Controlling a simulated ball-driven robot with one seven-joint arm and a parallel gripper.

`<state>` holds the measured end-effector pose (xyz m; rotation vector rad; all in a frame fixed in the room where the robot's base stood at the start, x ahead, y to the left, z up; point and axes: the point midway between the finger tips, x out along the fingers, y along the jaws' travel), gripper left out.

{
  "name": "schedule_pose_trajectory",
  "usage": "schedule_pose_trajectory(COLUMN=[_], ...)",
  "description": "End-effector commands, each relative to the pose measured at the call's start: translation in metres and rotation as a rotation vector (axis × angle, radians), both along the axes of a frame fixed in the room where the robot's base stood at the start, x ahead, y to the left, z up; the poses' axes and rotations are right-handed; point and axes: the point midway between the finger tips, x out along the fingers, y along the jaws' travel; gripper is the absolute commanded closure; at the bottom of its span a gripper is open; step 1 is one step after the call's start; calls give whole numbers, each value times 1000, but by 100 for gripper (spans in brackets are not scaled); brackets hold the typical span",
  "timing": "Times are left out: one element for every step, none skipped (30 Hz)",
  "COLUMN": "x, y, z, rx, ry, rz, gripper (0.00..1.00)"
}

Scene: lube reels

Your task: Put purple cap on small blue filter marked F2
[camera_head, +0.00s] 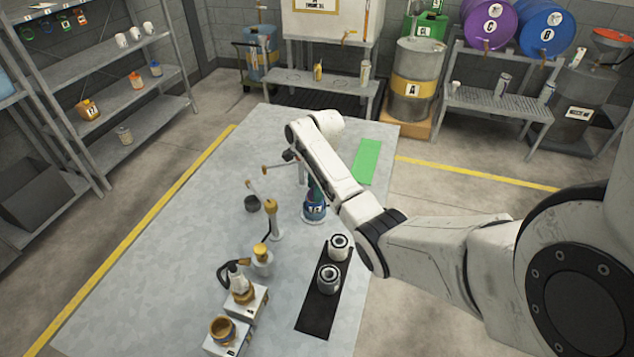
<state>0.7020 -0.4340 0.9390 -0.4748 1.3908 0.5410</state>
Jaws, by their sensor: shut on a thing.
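The small blue filter (314,212) stands upright on the grey table, right of its middle, with a pale label on its front. My gripper (311,184) points down over it, mostly hidden behind my own forearm. It is shut on a small purplish piece at the top of the filter, which I take to be the purple cap (315,196). The forearm covers much of it. I cannot tell whether the cap touches or sits straight on the filter.
Two silver canisters (329,279) stand on a black mat (317,315). A green mat (368,158) lies at the far right. Oil cans (240,283) and a brass-topped pump (271,218) stand left of the filter. The table's left side (150,240) is clear.

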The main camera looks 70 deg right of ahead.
Motion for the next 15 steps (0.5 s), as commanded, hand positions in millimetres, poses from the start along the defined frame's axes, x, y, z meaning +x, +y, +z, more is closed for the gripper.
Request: schedule_pose_trajectory(x=[1,1,1,1,1,1,1,1,1,1,1,1,1,1,1], y=[1,1,1,1,1,1,1,1,1,1,1,1,1,1,1], z=[0,0,0,0,0,0,-1,-1,-3,-4,-3,-3,-3,-3,-3], rx=[0,0,0,0,0,0,0,0,0,0,0,0,0,0,0], ry=[0,0,0,0,0,0,0,0,0,0,0,0,0,0,0], rz=[2,3,3,3,3,2,2,2,2,2,2,2,2,2,3], gripper=[75,75,75,75,75,75,75,75,75,75,44,40,37,34,30])
